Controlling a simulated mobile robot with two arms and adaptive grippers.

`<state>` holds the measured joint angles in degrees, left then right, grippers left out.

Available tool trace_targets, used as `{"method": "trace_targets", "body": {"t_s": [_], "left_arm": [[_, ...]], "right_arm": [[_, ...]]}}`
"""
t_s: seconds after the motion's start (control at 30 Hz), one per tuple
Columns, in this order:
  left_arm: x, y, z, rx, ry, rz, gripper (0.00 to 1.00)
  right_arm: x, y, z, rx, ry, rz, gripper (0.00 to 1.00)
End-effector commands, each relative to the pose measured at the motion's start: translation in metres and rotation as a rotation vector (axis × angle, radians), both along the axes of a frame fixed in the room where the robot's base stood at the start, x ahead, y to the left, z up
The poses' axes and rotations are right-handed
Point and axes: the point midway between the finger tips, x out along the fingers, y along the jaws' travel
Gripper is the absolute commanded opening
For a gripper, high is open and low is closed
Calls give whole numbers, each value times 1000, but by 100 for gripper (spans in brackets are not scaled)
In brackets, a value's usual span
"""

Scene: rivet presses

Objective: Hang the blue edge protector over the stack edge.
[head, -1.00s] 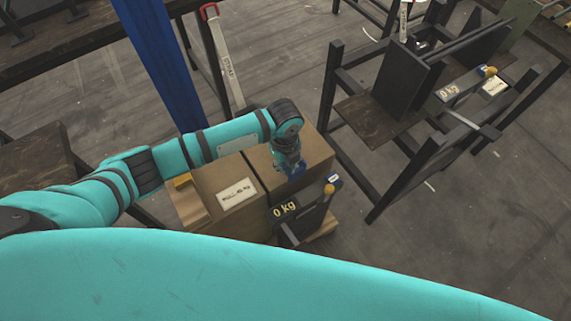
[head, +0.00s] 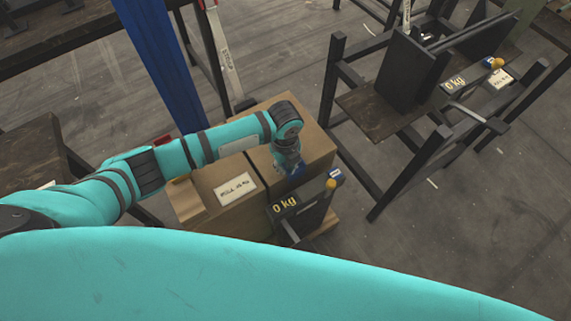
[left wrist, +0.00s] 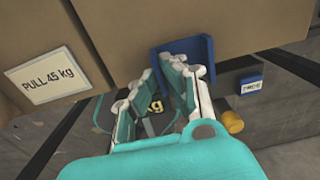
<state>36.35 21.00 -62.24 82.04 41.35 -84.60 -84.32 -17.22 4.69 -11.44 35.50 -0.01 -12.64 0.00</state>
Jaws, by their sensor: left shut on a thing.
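The stack of brown cardboard boxes (head: 316,150) is below my left arm in the head view. It shows close up in the left wrist view (left wrist: 235,20). The blue edge protector (left wrist: 188,50) is an angled piece at the stack's edge in the left wrist view; it is a small blue patch in the head view (head: 297,173). My left gripper (left wrist: 173,72) is shut on the protector, with its fingertips at the near side. In the head view the left gripper (head: 288,162) is over the near edge of the stack. I cannot tell whether the protector touches the box.
A dark strap (left wrist: 88,40) runs over the stack beside a "PULL 45 kg" label (left wrist: 46,80). A dark unit showing "0 kg" (head: 285,204) with a yellow knob (left wrist: 232,121) stands close by the near side. A blue post (head: 160,60) rises behind my arm. Dark frames (head: 345,100) stand to the right.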

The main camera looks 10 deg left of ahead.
Motion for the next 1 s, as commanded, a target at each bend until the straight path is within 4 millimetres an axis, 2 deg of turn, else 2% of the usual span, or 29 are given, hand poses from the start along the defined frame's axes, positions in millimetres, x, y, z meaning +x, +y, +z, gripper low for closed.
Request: {"method": "trace_targets", "body": {"t_s": [0.43, 0.47, 0.63, 0.87, 1.0], "left_arm": [[2, 0, 0, -1, -1, -1, 0], [2, 0, 0, -1, -1, -1, 10], [2, 0, 0, -1, -1, 0, 32], [2, 1, 0, 0, 0, 0, 33], [2, 1, 7, 0, -1, 0, 33]], "right_arm": [[0, 0, 4, 0, -1, 0, 40], [0, 0, 4, 0, -1, 0, 40], [0, 1, 4, 1, -1, 0, 40], [1, 3, 4, 3, -1, -1, 40], [1, 2, 4, 4, -2, 0, 40]]}}
